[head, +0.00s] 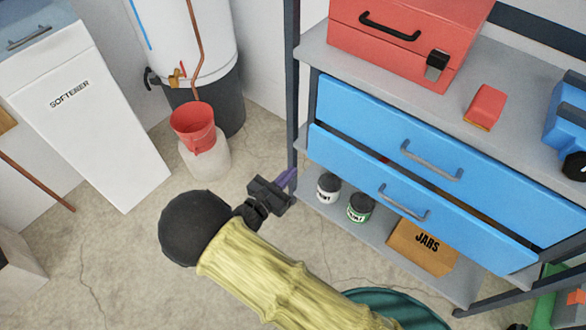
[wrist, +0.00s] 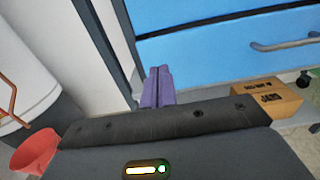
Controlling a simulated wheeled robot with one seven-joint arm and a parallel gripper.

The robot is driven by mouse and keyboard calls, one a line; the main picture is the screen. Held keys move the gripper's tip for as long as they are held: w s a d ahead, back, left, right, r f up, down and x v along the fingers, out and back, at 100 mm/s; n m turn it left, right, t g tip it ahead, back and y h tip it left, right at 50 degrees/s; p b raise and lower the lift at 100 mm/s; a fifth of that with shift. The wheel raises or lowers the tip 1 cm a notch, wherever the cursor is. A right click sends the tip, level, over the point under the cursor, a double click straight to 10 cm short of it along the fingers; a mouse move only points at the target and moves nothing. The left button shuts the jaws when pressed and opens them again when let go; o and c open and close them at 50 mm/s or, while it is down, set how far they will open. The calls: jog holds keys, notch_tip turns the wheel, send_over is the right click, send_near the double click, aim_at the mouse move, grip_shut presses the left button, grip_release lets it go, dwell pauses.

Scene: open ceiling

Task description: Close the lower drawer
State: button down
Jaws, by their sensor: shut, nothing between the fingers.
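The lower drawer (head: 345,165) is a blue front with a grey bar handle (head: 404,205). It stands out from the shelf unit, with a dark gap and a bit of its inside showing behind its top edge. The upper drawer (head: 375,115), also blue, is above it. In the wrist view the lower drawer (wrist: 205,62) fills the upper right, with its handle (wrist: 285,44) at the right. My gripper (head: 289,179) has purple fingers shut together, empty, near the unit's left post and left of the lower drawer. The fingers (wrist: 157,86) also show in the wrist view, apart from the handle.
Paint cans (head: 360,207) and a cardboard JARS box (head: 423,243) stand on the shelf below the drawers. A red toolbox (head: 405,38) is on top. The concrete floor between is clear.

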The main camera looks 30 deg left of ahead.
aim_at(402, 206)
jog(key=shift+s+a, duration=0.1)
jog(key=shift+s, duration=0.05)
jog(key=c, duration=1.9)
grip_release()
jog(key=shift+s, duration=0.15)
jog(key=shift+o, duration=0.9)
jog(key=d+f+m+g+h, duration=0.2)
jog(key=d+f+m+h, duration=0.2)
jog(key=m, duration=1)
jog(key=d+f+m+g+h, duration=0.3)
jog(key=d+m+h, duration=0.6)
jog(key=d+m, duration=0.3)
jog(key=w+f+m+b, duration=0.1)
jog(key=m, duration=0.1)
jog(key=shift+d+m+g+h, duration=0.25)
jog(key=shift+m+g+h, duration=0.05)
jog(key=x, duration=1.7)
jog(key=shift+w+d+b, duration=0.15)
jog(key=shift+w+b, duration=0.05)
jog(key=shift+b, duration=0.1)
